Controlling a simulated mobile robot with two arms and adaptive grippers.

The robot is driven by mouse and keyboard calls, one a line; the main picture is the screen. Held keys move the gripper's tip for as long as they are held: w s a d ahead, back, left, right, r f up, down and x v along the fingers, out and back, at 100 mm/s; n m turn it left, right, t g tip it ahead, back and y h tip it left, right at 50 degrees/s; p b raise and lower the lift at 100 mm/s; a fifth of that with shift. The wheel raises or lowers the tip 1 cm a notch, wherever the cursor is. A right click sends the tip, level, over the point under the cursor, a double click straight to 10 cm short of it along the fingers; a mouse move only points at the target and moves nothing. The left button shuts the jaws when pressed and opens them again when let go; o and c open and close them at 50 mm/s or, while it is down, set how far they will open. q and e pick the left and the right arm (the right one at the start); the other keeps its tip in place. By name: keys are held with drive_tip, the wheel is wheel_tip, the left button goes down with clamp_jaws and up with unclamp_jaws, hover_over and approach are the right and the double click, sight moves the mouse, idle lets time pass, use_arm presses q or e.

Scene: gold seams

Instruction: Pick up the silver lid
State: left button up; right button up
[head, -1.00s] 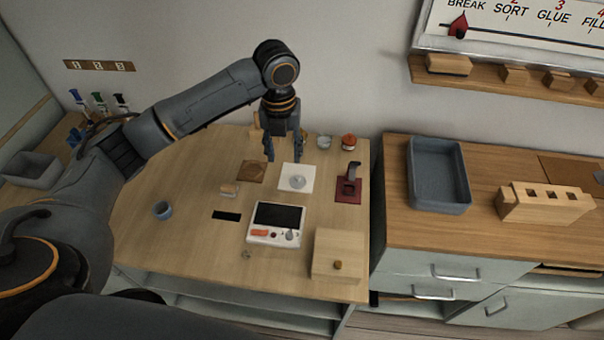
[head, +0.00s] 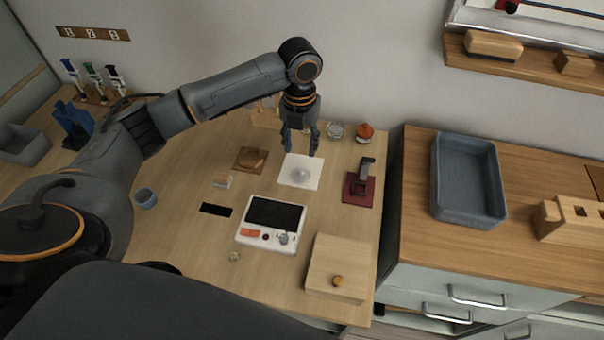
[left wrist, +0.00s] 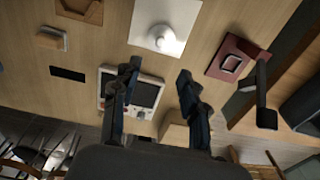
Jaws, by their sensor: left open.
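A pale silver round piece (head: 300,175), which looks like the lid, lies on a white square sheet (head: 288,181) on the wooden table. In the left wrist view it is a small dome with a knob-like middle (left wrist: 161,38) on the white sheet (left wrist: 183,14). My left gripper (head: 300,151) points down above the far part of the sheet, its fingers apart with nothing between them. In the left wrist view the open fingers (left wrist: 158,72) frame the table below the lid. My right gripper is in neither view.
A red stand (head: 360,188) is right of the sheet, and a white device with a dark screen (head: 272,216) is in front. A wooden box (head: 335,268), a brown square (head: 250,159), a glass jar (head: 335,130) and an orange-topped jar (head: 365,132) are nearby.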

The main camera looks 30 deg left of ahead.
use_arm(q)
hover_over(300, 171)
drive_tip(key=f, duration=0.4)
drive_tip(key=shift+s+d+f, duration=0.15)
drive_tip(key=shift+s+f, duration=0.05)
drive_tip(key=shift+f, duration=0.1)
drive_tip(key=shift+w+f+p, duration=0.15)
drive_tip(key=shift+f+p, duration=0.3)
drive_tip(key=shift+f, duration=0.9)
drive_tip(key=shift+w+f+p, duration=0.15)
drive_tip(key=shift+f+p, duration=0.25)
drive_tip(key=shift+f, duration=0.9)
drive_tip(key=c, duration=0.9)
